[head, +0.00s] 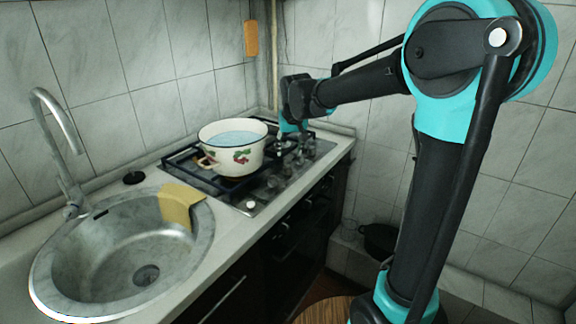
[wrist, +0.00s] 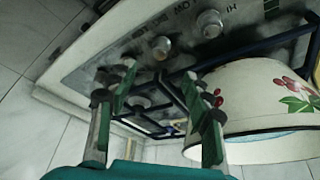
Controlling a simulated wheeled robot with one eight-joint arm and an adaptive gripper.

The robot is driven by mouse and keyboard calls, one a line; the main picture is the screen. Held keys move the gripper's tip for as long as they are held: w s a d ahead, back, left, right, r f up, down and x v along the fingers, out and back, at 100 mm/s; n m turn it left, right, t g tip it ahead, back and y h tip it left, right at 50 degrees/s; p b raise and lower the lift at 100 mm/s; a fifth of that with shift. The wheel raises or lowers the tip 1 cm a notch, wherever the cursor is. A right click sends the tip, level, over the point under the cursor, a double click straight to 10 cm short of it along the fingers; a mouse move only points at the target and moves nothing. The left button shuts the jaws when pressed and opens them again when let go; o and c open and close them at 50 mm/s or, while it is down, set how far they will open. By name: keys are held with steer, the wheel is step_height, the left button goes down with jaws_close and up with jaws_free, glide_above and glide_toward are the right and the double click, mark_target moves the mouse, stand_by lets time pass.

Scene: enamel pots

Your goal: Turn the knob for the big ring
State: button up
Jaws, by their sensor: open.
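The stove's control knobs run along the right side of the hob panel; the nearest knob (head: 251,204) is pale and round. In the wrist view one knob (wrist: 210,24) is at the top and another knob (wrist: 163,48) is just beyond my fingertips. A third knob (wrist: 138,101) shows between the fingers. My gripper (head: 287,135) is over the far end of the knob row. In the wrist view my gripper (wrist: 157,80) is open, with nothing held. I cannot tell which knob serves the big ring, nor whether a finger touches one.
A white enamel pot (head: 234,157) with painted fruit stands on the hob grate; it also shows close to the right finger in the wrist view (wrist: 265,90). A sink (head: 70,245) with a yellow cloth (head: 180,205) is at left. Tiled walls bound the back and right.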

mark_target(287, 166)
steer(key=x, duration=0.9)
steer(key=shift+w+a+f, duration=0.1)
steer(key=shift+f, duration=0.25)
steer(key=shift+c, duration=0.6)
jaws_close()
